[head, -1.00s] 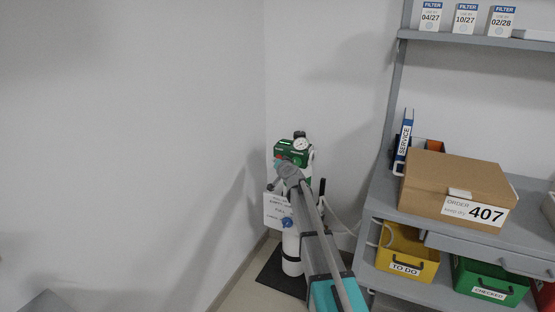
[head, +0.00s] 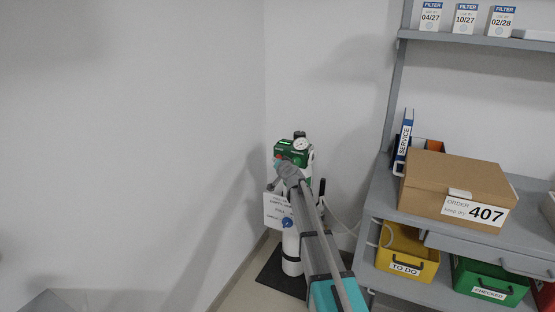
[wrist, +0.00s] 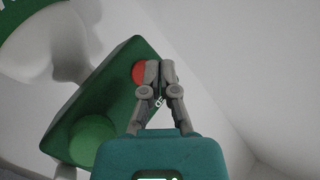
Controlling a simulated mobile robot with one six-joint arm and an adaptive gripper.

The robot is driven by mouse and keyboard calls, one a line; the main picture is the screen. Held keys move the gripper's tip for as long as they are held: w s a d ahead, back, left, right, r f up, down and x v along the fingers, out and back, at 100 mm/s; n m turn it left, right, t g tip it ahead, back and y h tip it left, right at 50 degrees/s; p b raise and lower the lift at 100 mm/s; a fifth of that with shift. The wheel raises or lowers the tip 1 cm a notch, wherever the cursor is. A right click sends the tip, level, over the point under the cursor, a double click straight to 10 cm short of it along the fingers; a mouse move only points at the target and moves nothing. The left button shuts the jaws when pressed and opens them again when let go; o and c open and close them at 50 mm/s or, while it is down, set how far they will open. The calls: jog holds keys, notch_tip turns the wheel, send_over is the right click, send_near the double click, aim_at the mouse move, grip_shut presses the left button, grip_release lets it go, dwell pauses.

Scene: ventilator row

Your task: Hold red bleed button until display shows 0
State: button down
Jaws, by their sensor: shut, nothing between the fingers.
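The red bleed button (wrist: 138,74) sits on the green regulator block (wrist: 115,85) in the wrist view, partly covered by the fingertips. My gripper (wrist: 160,68) is shut and empty, its tips at the button's right edge; I cannot tell whether they press it. In the head view the green block (head: 291,151) sits atop a white cylinder (head: 291,245), with a round gauge (head: 301,144) beside it. My arm hides part of the block there.
A grey bench at right holds a cardboard box (head: 455,180), with a yellow bin (head: 408,255) and a green bin (head: 487,282) below.

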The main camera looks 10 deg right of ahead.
jog(key=shift+w+d, duration=0.45)
jog(key=shift+w, duration=0.1)
dwell(2.2)
jog(key=shift+s, duration=0.15)
dwell(1.4)
jog(key=shift+s+a, duration=0.4)
jog(key=shift+s, duration=0.05)
jog(key=shift+s+a, duration=0.1)
dwell(0.3)
jog(key=shift+s+a, duration=0.7)
jog(key=shift+s, duration=0.3)
jog(key=shift+s+a, duration=0.7)
jog(key=shift+s, duration=0.25)
